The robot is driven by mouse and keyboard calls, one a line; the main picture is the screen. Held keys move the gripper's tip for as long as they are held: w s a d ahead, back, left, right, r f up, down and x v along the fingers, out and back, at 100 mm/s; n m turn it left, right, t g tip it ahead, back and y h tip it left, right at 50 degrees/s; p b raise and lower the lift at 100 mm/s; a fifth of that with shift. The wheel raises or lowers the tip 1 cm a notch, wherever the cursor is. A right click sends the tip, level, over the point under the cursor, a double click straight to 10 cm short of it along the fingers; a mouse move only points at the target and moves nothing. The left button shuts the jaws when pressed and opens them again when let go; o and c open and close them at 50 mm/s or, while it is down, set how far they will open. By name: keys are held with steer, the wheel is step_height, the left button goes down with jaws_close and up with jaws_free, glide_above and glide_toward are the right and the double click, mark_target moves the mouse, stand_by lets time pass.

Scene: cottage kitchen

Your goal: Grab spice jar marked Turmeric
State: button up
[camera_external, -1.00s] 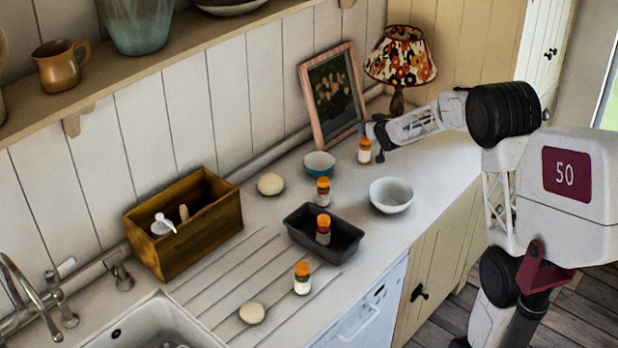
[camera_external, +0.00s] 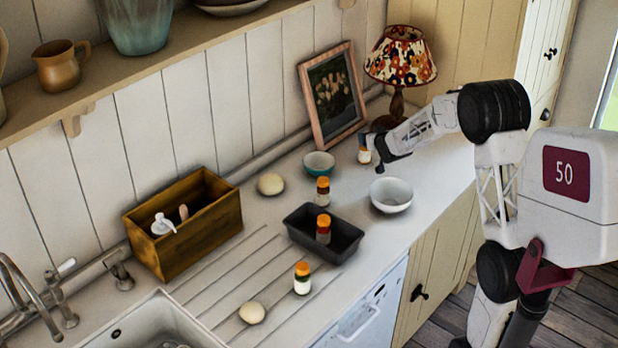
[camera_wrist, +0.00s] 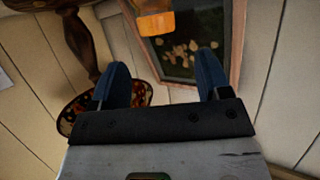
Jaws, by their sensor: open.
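Several spice jars with orange caps stand on the counter; their labels are too small to read. One jar (camera_external: 364,156) stands at the far end by the lamp, its cap mostly covered by my gripper (camera_external: 374,147). Another jar (camera_external: 323,191) stands near the teal bowl, one (camera_external: 323,229) is in the dark tray, and one (camera_external: 302,278) is at the front. In the wrist view my gripper (camera_wrist: 163,70) is open with nothing between its blue fingertips. An orange cap (camera_wrist: 156,22) shows just beyond them at the top edge.
A white bowl (camera_external: 391,204) stands close below my gripper, a teal bowl (camera_external: 319,172) to its left. The lamp (camera_external: 397,105) and picture frame (camera_external: 304,95) stand behind. The dark tray (camera_external: 346,254) and wooden box (camera_external: 170,265) are further left.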

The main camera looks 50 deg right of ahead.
steer(key=shift+f, duration=0.6)
steer(key=shift+f, duration=0.1)
steer(key=shift+f+x, duration=0.15)
steer(key=shift+x, duration=1.2)
steer(key=shift+f+x, duration=0.2)
steer(key=shift+x, duration=1.15)
steer(key=shift+s, duration=0.2)
steer(key=c, duration=1.3)
steer(key=shift+r, duration=0.1)
steer(key=shift+r, duration=4.95)
